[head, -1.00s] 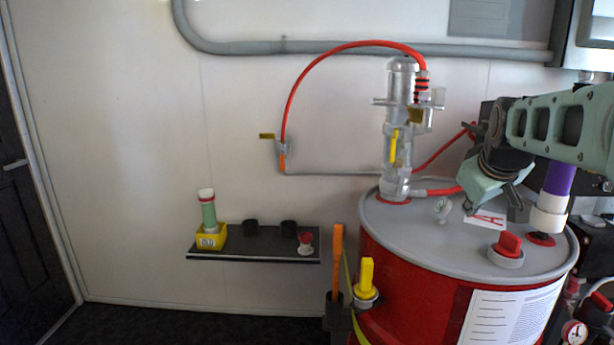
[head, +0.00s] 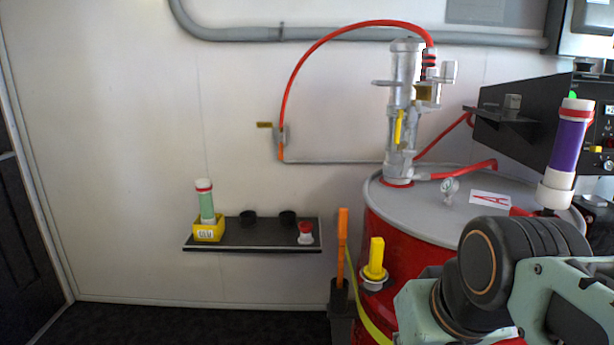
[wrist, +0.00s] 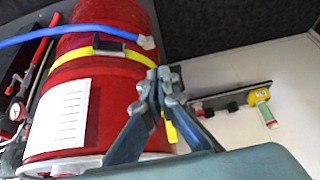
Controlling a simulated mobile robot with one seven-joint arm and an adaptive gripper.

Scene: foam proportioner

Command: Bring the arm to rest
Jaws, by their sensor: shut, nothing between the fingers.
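My gripper (wrist: 163,78) shows in the wrist view with its fingers together and nothing between them. Behind it in that view is the red drum (wrist: 108,78), tilted in the picture, with a yellow band and a white label. In the head view the red drum (head: 378,222) stands at the right with a grey lid. My arm's green and black links cover the lower right there and hide part of the drum. My fingers cannot be made out in the head view. I cannot tell how far the fingers are from the drum.
A wall shelf (head: 265,237) holds a yellow box (head: 208,230) with a green-banded tube, dark cups and a red knob. A purple tube (head: 566,148) stands upright at the right. Open floor lies lower left.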

